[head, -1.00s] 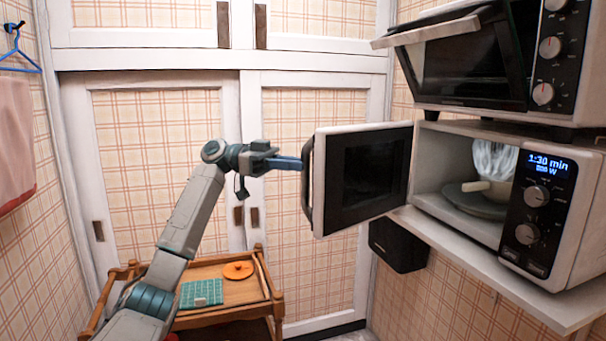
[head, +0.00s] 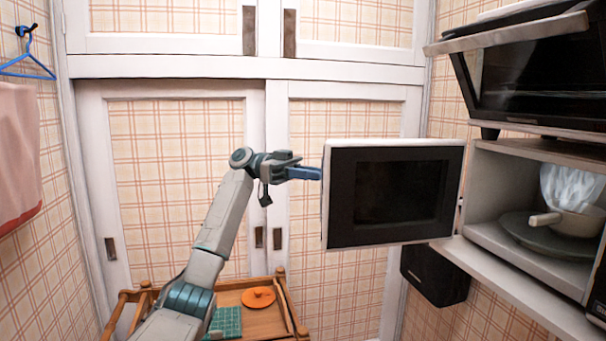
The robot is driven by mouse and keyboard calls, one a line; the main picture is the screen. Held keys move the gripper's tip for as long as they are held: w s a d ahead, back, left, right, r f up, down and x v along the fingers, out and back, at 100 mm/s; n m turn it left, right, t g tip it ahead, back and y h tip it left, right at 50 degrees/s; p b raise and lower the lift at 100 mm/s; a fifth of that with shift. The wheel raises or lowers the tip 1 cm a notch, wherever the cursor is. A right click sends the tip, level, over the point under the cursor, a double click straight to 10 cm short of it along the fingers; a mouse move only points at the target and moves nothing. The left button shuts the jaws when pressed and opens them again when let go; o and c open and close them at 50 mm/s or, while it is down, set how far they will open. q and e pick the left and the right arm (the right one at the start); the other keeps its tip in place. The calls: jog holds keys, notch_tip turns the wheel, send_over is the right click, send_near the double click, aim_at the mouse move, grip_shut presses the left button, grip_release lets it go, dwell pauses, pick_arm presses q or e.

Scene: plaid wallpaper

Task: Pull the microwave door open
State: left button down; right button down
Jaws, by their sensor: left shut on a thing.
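The microwave (head: 500,242) stands on a shelf at the right, its cavity showing. Its door (head: 438,150), white-framed with a dark window, stands wide open and swung out to the left of the cavity. My left gripper (head: 312,173) is at the door's left edge, shut on the door handle; the handle itself is mostly hidden behind the door's edge and fingers. Inside the cavity a bowl (head: 577,221) with a pale handle and a glassy, whitish content sits on the turntable plate (head: 520,232). My right gripper is not in view.
A toaster oven (head: 530,110) with its door partly open sits above the microwave. A dark box (head: 437,275) hangs below the shelf (head: 500,288). A wooden cart (head: 290,318) with an orange lid (head: 258,297) and green mat (head: 226,322) stands below my left arm.

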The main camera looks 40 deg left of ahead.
pick_arm(q)
jog(key=shift+w+d, duration=0.2)
jog(key=shift+d, duration=0.1)
jog(key=c, duration=1.5)
grip_release()
jog(key=shift+w+d+f, duration=0.1)
jog(key=shift+d, duration=0.05)
jog(key=shift+o, duration=0.3)
jog(key=shift+w+d, duration=0.2)
jog(key=shift+d, duration=0.1)
jog(key=shift+s+a, duration=0.1)
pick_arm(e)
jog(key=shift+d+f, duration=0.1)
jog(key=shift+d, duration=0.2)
pick_arm(q)
jog(key=shift+a, duration=0.1)
jog(key=s+a, duration=0.2)
jog(key=a, duration=0.8)
jog(key=shift+a, duration=0.35)
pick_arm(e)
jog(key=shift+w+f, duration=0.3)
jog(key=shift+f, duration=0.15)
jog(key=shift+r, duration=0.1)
